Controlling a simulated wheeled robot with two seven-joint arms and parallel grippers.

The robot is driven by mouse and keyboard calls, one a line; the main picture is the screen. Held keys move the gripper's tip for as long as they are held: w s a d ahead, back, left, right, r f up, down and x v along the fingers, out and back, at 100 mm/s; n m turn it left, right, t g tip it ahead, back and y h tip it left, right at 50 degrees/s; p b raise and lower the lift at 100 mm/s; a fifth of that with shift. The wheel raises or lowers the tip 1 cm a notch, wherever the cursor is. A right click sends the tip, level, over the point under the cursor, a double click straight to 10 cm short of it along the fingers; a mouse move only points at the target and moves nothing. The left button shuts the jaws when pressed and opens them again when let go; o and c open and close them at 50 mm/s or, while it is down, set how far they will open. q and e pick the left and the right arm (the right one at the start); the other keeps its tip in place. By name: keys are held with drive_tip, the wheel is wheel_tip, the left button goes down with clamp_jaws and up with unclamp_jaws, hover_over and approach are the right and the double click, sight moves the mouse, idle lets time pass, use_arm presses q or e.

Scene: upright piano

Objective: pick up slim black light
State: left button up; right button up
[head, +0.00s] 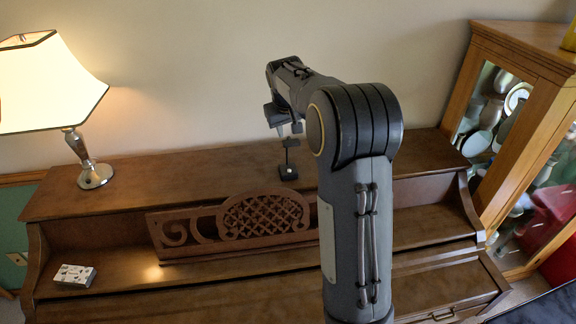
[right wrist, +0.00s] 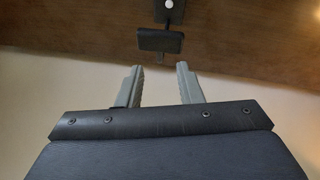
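The slim black light (head: 289,159) stands upright on the top of the piano, with a small square base and a thin stem. My right gripper (head: 289,128) is just above its top in the head view. In the right wrist view, the black light (right wrist: 160,40) lies just beyond the fingertips of my right gripper (right wrist: 158,68), which are apart with nothing between them. The gap between fingers and light looks small. My left gripper is not in view.
The brown piano (head: 120,186) has a carved music stand (head: 262,218) in front of the light. A lit table lamp (head: 95,175) stands at the left end. A small patterned box (head: 74,275) lies on the lower ledge. A glass cabinet (head: 540,110) stands at the right.

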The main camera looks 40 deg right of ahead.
sight(288, 138)
drive_tip(key=x, duration=0.3)
drive_tip(key=shift+w+d+f, duration=0.1)
drive_tip(key=shift+w+f, duration=0.05)
drive_tip(key=shift+c, duration=0.3)
clamp_jaws()
idle(1.0)
